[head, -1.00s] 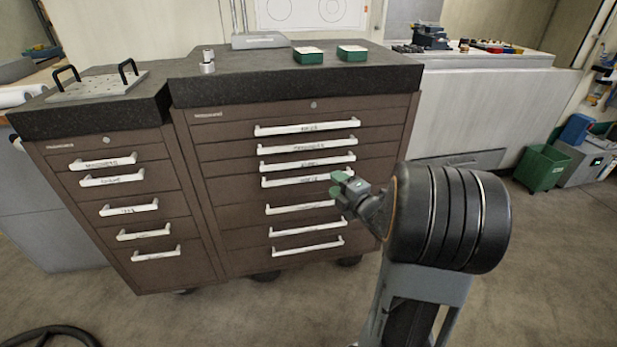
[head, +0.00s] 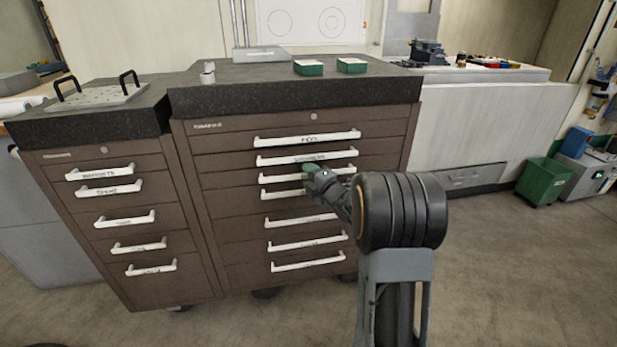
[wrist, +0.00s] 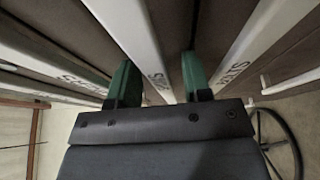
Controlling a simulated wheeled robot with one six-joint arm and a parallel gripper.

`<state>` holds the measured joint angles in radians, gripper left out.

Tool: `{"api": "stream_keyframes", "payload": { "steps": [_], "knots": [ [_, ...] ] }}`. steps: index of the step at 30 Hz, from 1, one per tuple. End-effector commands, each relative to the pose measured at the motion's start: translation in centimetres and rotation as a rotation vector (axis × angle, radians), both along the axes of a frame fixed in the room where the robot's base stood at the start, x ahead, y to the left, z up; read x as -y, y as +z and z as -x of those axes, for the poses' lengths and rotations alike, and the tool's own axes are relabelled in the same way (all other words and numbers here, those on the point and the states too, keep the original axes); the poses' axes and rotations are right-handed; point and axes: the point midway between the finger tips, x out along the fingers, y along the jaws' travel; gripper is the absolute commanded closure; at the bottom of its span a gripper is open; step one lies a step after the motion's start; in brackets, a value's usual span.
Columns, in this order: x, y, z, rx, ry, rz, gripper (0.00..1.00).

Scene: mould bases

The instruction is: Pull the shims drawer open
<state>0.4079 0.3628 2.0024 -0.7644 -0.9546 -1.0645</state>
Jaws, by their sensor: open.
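The wide brown right-hand cabinet (head: 232,220) has a column of drawers with white handles, all shut. My gripper (head: 310,172) is at the third handle from the top (head: 280,180) in the head view and hides part of it. In the wrist view my gripper (wrist: 158,80) is open, with its green fingers apart. A white handle (wrist: 130,35) runs between the fingers, and its label is only partly readable. I cannot tell whether the fingers touch it. No label in view reads clearly as shims.
Neighbouring handles lie close on both sides in the wrist view, one left (wrist: 50,68) and one right (wrist: 250,45). A narrower drawer cabinet (head: 80,230) stands on the left. Two green boxes (head: 308,68) lie on the dark top. The floor in front (head: 200,325) is clear.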

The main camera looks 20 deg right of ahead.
Motion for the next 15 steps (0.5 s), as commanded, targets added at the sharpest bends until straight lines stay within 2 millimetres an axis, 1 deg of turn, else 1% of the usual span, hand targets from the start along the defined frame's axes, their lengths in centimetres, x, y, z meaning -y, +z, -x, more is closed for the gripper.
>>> {"api": "stream_keyframes", "payload": {
  "steps": [3,11,15],
  "knots": [
    [-0.10,-0.03,-0.32,0.000,0.001,0.000,0.55],
    [-0.10,-0.02,-0.36,0.000,0.000,0.000,0.55],
    [-0.09,-0.01,-0.34,0.000,0.000,0.000,0.69]
  ]
}}
